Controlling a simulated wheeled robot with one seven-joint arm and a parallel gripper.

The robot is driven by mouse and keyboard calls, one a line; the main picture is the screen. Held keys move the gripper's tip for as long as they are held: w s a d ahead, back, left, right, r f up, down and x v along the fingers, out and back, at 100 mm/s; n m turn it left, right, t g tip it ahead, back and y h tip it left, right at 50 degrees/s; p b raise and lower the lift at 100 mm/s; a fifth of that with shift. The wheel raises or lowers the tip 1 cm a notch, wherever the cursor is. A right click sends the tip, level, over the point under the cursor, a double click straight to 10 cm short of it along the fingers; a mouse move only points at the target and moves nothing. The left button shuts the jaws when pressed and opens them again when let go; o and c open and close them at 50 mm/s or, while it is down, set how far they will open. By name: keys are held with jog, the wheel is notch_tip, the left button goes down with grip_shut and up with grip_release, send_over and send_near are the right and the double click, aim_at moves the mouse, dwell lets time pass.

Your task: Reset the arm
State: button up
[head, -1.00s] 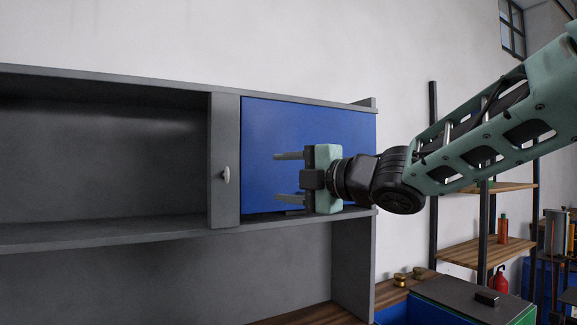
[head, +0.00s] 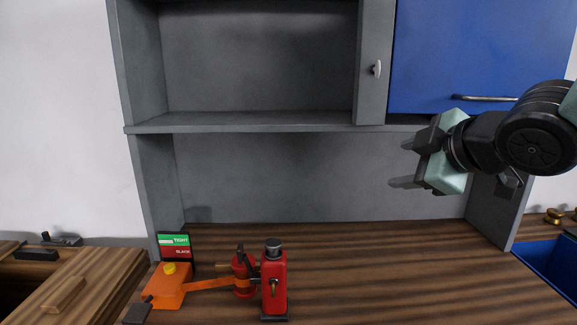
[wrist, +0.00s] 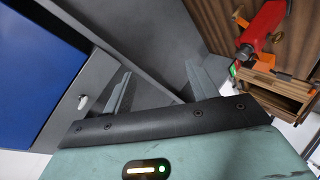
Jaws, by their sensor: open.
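My gripper (head: 403,164) is open and empty at the right of the head view. Its two fingers point left, in front of the grey cabinet and below the shelf edge. It touches nothing that I can see. In the wrist view its two fingers (wrist: 155,92) stand apart with grey cabinet panels behind them. My arm comes in from the right edge of the head view.
A blue cabinet door (head: 470,50) with a bar handle is above my gripper. A red dynamo-like device (head: 273,280) with an orange belt and a TIGHT/SLACK sign (head: 175,247) stands on the wooden worktop (head: 400,270). The worktop's right part is clear.

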jog(key=s+a+f+m+g+h, duration=0.1)
jog(key=s+a+f+m+g, duration=0.1)
jog(key=s+f+g, duration=0.2)
jog(key=s+a+f+m+g+h, duration=0.1)
jog(key=s+f+g, duration=0.3)
jog(key=s+f, duration=0.4)
jog(key=s+a+f+m+g, duration=0.3)
jog(key=s+f, duration=0.3)
jog(key=s, duration=0.6)
jog(key=shift+s+a+m+g+h, duration=0.3)
jog(key=shift+a+m+g+h, duration=0.1)
jog(key=shift+g, duration=0.1)
jog(key=shift+f, duration=0.1)
